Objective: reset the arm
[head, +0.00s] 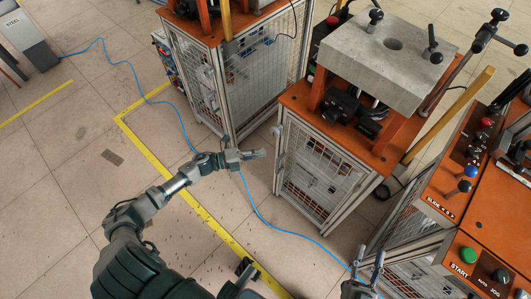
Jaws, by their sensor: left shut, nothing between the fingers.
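My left arm reaches in from the bottom left. My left gripper (254,154) is shut and empty, held in the air over the floor in front of the caged cabinets. My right gripper (367,264) shows at the bottom edge, right of centre, beside the control panel. Its two fingers point up the picture and are apart, with nothing seen between them. Most of my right arm is out of view.
A caged orange machine (297,178) with a grey block (385,55) on top stands right of my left gripper. Another caged cabinet (205,95) stands behind. An orange control panel (478,262) is at the lower right. A blue cable (172,105) and yellow tape (190,200) cross the floor.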

